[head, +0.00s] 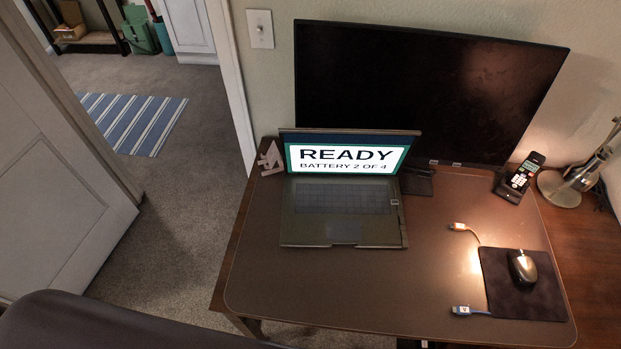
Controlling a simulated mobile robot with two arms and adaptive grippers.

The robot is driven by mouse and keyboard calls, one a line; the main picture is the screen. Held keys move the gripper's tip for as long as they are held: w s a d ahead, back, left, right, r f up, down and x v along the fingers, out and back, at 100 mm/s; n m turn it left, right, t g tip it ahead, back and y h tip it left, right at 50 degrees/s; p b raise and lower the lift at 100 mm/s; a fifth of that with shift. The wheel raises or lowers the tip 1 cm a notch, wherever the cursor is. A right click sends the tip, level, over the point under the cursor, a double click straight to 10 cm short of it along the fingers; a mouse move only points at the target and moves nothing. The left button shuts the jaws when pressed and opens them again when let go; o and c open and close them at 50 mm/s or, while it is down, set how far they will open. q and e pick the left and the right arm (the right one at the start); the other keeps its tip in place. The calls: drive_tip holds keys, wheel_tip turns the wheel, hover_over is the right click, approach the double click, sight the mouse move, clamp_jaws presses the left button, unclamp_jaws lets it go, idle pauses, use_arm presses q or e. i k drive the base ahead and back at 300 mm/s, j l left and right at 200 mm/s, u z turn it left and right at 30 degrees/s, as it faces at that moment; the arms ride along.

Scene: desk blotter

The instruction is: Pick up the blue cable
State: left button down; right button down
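A cable with a blue-marked plug (461,310) lies on the desk blotter (380,290) near its front right. Its short visible length runs right to the left edge of the dark mouse pad (497,296), where the rest is hidden. A second cable with a pale, warm-lit plug (459,227) lies farther back. It curves down toward the pad's upper left corner. Neither my left nor my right gripper shows in the head view.
An open laptop (343,232) reading "READY, BATTERY 2 OF 4" stands left of the cables. A mouse (522,266) sits on the pad. A monitor (420,90), a phone (519,180) and a lamp (562,190) stand behind. The blotter left of the blue-marked plug is clear.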

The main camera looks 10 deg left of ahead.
sight(463, 310)
drive_tip(key=k+l+z, duration=0.1)
drive_tip(key=l+z, duration=0.2)
drive_tip(key=z, duration=0.15)
drive_tip(key=k+l+z, duration=0.1)
drive_tip(key=l+z, duration=0.2)
drive_tip(key=z, duration=0.2)
